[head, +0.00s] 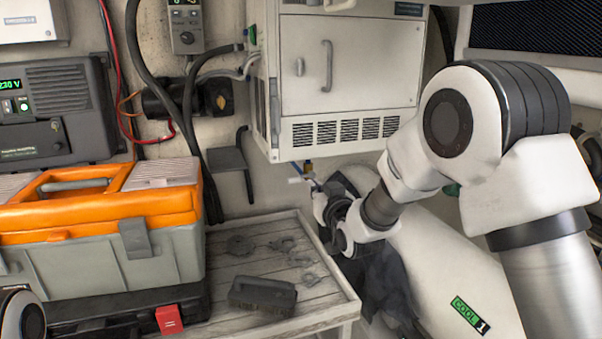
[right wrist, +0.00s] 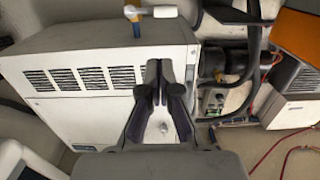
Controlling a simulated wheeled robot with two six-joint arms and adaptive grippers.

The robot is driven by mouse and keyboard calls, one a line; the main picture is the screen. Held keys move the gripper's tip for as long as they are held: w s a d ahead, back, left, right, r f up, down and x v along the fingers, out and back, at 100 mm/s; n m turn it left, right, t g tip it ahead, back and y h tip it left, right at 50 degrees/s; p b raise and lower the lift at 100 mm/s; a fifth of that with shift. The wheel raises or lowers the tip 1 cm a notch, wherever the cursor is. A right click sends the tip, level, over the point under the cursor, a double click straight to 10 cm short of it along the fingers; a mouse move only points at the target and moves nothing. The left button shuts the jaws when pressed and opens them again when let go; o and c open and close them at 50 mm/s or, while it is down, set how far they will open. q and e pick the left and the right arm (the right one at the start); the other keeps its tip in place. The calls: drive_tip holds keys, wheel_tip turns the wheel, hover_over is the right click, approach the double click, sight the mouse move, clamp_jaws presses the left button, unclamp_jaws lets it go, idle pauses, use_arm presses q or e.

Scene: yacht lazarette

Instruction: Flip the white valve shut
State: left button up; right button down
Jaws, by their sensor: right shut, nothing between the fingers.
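The white valve (right wrist: 150,11) shows at the top of the right wrist view, its white lever lying crosswise over a blue and brass fitting. In the head view the valve (head: 295,180) is small, just below the white cabinet's underside, with a brass part beside it. My right gripper (right wrist: 158,68) is shut and empty, its dark fingertips pointing toward the valve with a visible gap in the picture. In the head view my right gripper (head: 319,192) is small beside the valve, partly hidden by its own wrist. My left gripper is not in view.
The white cabinet (head: 348,75) with vents hangs above the valve. A wooden tray table (head: 225,290) holds flat tools and a dark block. An orange and grey toolbox (head: 110,255) stands at left. A white rounded tank labelled COOL 1 (head: 450,270) lies at lower right.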

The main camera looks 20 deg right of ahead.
drive_tip(key=p, duration=0.1)
approach(300, 177)
drive_tip(key=w+r, duration=0.1)
drive_tip(key=r, duration=0.1)
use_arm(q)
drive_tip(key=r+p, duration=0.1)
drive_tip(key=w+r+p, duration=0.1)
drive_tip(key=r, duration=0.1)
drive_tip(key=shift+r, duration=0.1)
use_arm(e)
drive_tip(key=w, duration=0.7)
drive_tip(key=shift+a+f, duration=0.35)
drive_tip(key=shift+a, duration=0.1)
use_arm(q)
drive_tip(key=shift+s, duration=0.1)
use_arm(e)
drive_tip(key=shift+s+r, duration=0.1)
